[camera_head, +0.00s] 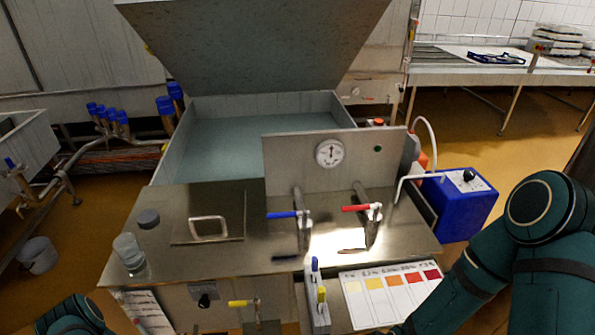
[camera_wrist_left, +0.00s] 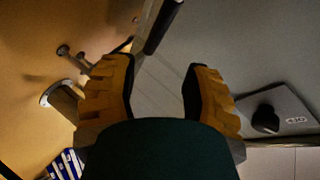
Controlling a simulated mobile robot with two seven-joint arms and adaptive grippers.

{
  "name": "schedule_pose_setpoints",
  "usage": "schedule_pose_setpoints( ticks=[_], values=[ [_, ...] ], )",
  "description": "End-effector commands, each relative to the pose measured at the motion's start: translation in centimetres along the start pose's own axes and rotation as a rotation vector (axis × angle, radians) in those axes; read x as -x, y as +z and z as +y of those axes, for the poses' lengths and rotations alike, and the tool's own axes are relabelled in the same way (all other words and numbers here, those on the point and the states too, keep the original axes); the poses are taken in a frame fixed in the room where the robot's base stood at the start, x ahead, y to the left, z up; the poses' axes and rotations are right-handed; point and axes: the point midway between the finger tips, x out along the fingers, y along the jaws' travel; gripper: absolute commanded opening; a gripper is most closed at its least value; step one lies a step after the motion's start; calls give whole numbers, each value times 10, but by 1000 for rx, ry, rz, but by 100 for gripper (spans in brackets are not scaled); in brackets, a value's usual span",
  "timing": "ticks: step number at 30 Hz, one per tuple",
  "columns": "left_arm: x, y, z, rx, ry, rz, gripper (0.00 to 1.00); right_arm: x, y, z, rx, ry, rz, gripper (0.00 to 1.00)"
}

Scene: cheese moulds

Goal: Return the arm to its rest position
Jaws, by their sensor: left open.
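My left arm shows only as a dark green link (camera_head: 75,317) at the bottom left of the head view. My left gripper (camera_wrist_left: 158,78) is in the left wrist view, with its two yellow ridged fingers apart and nothing between them. It is out of the head view. My right arm (camera_head: 535,240) comes in at the right of the head view, bent down toward the bottom edge. Its gripper is out of the frame.
A steel vat (camera_head: 175,165) with its lid raised stands ahead. Its front top (camera_head: 265,215) carries blue and red handled taps, a grey puck (camera_head: 148,218) and a clear glass (camera_head: 129,250). A colour chart (camera_head: 388,294) lies front right. A blue container (camera_head: 460,205) stands beside the vat.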

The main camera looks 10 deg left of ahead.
Motion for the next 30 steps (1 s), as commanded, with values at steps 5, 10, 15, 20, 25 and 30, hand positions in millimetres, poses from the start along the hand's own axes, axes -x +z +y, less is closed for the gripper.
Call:
schedule_pose_setpoints(
  ticks=[5,10,15,20,25,30],
  values=[
    [-29,-61,-36,417,236,-78,48,0,0,0,0,0,0,47],
    [-20,-132,-52,816,440,-248,48,0,0,0,0,0,0,47],
    [20,-206,-60,1174,595,-498,48,0,0,0,0,0,0,47],
    [64,-254,-59,1398,665,-724,48,0,0,0,0,0,0,47],
    [89,-274,-58,1503,681,-852,48,0,0,0,0,0,0,47],
    [92,-276,-57,1517,682,-869,48,0,0,0,0,0,0,47]
  ],
)
